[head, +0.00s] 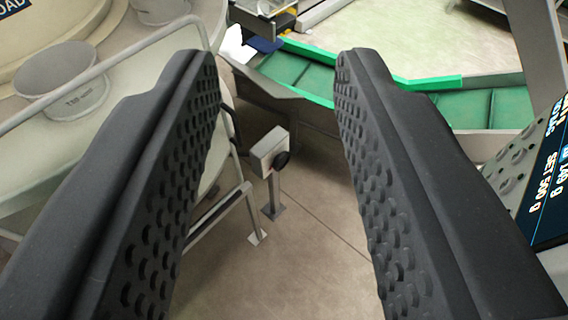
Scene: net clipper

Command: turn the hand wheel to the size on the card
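My gripper (277,65) is open and empty, its two black studded fingers wide apart in the head view. I cannot tell whether this knob is the hand wheel. The fingers do not touch it. No size card can be made out.
A green-edged conveyor chute (290,68) crosses beyond the fingers. A grey rail (120,52) and a pale platform with a round drum (68,80) are at left. A dark display (552,180) with a tilted weight readout is at right. Open floor (300,255) lies below.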

